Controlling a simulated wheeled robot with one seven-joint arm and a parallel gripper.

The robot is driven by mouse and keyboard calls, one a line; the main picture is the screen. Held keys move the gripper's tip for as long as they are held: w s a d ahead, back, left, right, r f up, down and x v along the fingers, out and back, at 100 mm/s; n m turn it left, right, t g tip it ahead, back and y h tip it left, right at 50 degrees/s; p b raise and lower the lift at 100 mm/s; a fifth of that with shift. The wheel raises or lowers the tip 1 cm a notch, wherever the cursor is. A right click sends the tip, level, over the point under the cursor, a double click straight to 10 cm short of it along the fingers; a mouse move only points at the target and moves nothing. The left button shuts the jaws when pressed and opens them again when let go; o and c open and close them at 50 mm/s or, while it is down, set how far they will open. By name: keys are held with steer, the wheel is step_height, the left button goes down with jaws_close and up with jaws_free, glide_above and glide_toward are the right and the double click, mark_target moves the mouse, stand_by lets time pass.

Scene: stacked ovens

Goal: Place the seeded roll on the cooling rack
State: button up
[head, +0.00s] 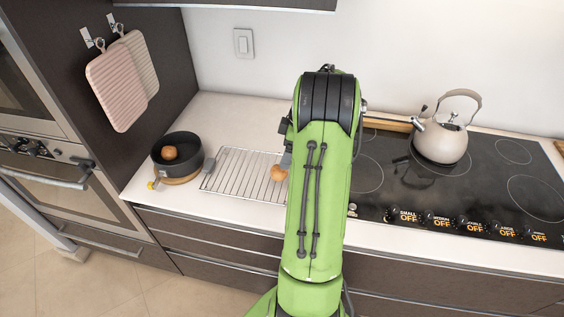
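The wire cooling rack (236,178) lies on the white counter, its right part hidden behind my green arm. A small brown roll (279,173) shows at the rack's right part, right beside my arm. My gripper (287,161) is mostly hidden by the arm; only a grey part shows just above this roll. I cannot tell whether it touches or holds the roll, or whether the roll rests on the wires. Another round brown roll (169,153) sits in a dark pot at the left. Seeds are too small to make out on either roll.
The dark pot (188,149) stands on a round wooden board (183,180) left of the rack. A grey object (221,158) lies at the rack's left end. A kettle (440,143) stands on the black cooktop (400,195) at right. Bare counter lies behind the rack.

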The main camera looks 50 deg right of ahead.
steer(key=a+r+m+h, duration=0.1)
steer(key=a+r, duration=0.7)
steer(key=a, duration=0.2)
steer(key=a+r+m, duration=0.2)
steer(key=a+r, duration=0.5)
steer(key=a, duration=0.4)
steer(key=s+a+m+t, duration=0.2)
steer(key=s+a+m, duration=0.1)
steer(key=s+a, duration=0.9)
steer(key=shift+s+a+t+h, duration=0.3)
steer(key=shift+s+a+t, duration=0.1)
steer(key=shift+s, duration=0.55)
